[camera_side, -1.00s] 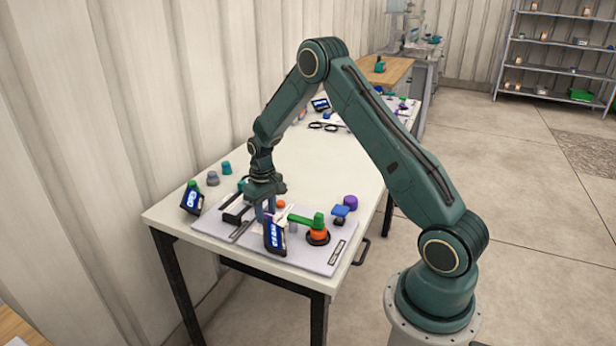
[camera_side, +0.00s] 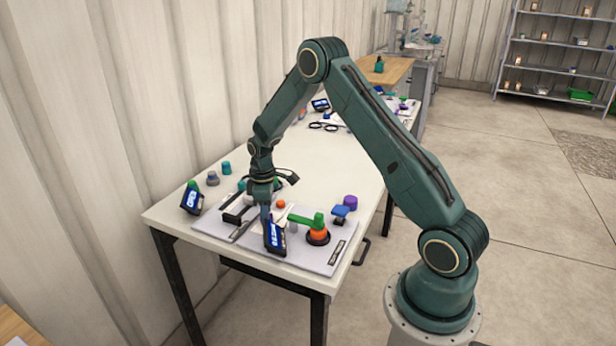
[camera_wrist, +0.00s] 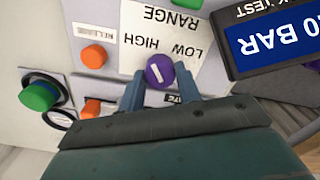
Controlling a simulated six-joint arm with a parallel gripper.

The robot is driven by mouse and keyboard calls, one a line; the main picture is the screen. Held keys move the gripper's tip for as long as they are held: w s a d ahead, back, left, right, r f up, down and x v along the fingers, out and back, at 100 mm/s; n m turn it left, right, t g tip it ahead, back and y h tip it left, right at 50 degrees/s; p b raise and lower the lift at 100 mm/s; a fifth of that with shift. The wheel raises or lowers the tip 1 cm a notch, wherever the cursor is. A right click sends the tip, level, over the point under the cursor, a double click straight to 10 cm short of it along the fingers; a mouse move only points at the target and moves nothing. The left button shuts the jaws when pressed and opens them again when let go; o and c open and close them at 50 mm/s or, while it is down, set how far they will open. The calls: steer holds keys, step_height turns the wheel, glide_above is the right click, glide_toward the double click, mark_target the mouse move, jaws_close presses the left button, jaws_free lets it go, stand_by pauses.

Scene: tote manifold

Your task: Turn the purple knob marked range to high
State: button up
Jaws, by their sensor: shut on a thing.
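The purple knob (camera_wrist: 159,70) shows in the wrist view between the two blue fingertips of my gripper (camera_wrist: 160,88). My gripper is shut on it. A white line on the knob's face points up and to the left in that view. The label plate (camera_wrist: 165,30) beside the knob reads RANGE, LOW and HIGH, upside down in the picture. In the side view my gripper (camera_side: 266,212) is low over the panel (camera_side: 318,262), behind a dark display. The knob is hidden there.
A display (camera_wrist: 265,40) reading BAR stands close beside the knob; its tilted housing also shows in the side view (camera_side: 275,238). The table behind the panel is mostly clear.

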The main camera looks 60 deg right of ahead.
steer(key=shift+r, duration=0.1)
steer(key=o, duration=1)
steer(key=shift+c, duration=0.2)
steer(key=shift+r, duration=0.1)
step_height(320, 180, up, 14)
steer(key=shift+f, duration=0.2)
steer(key=shift+a+r, duration=0.1)
